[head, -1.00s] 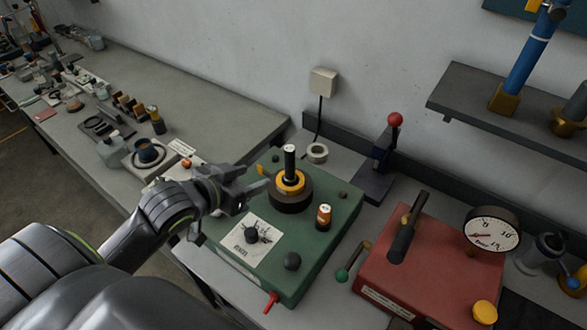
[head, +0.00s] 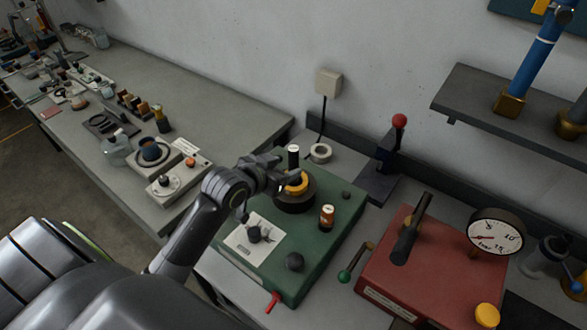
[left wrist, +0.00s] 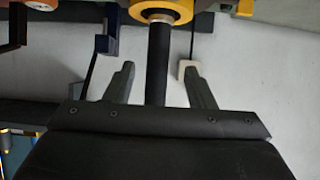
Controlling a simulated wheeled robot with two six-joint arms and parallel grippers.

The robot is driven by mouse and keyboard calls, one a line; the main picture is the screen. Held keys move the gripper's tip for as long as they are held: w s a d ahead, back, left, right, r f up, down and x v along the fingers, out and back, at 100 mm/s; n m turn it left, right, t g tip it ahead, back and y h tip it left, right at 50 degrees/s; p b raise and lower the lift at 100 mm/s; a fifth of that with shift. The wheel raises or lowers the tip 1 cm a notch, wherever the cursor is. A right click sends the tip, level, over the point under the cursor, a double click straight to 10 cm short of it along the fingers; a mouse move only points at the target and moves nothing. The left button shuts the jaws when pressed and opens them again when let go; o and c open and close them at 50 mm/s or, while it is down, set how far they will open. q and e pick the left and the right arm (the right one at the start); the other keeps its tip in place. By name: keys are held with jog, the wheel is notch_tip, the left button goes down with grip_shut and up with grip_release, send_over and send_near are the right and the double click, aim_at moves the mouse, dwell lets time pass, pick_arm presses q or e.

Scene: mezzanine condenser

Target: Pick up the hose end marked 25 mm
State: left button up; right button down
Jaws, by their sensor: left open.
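A black upright hose-like piece (head: 293,152) with a pale top stands in a yellow-orange collar (head: 303,183) on a green machine (head: 312,245). I cannot read a 25 mm mark on it or on anything else. My left gripper (head: 286,170) is open at this piece, above the collar, and partly hides it. In the left wrist view, the black piece (left wrist: 160,50) shows between the two spread fingers (left wrist: 160,72), with a gap on each side. Its far part is hidden behind the gripper body. My right gripper is not in view.
A small copper-coloured cylinder (head: 327,216) and a black knob (head: 294,262) rise from the green machine. A red machine (head: 385,285) with a gauge (head: 495,232) stands to the right. A blue tube with a brass end (head: 510,104) stands on the wall shelf (head: 470,98).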

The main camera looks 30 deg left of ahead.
aim_at(290, 166)
pick_arm(q)
jog(key=shift+w+d+f+p, duration=0.1)
jog(key=shift+w+d+p, duration=0.05)
jog(key=shift+w+p, duration=0.2)
jog(key=p+x, duration=0.1)
jog(key=x, duration=0.2)
jog(key=shift+s+d, duration=0.1)
jog(key=shift+w+f, duration=0.4)
jog(key=shift+w, duration=0.1)
grip_shut()
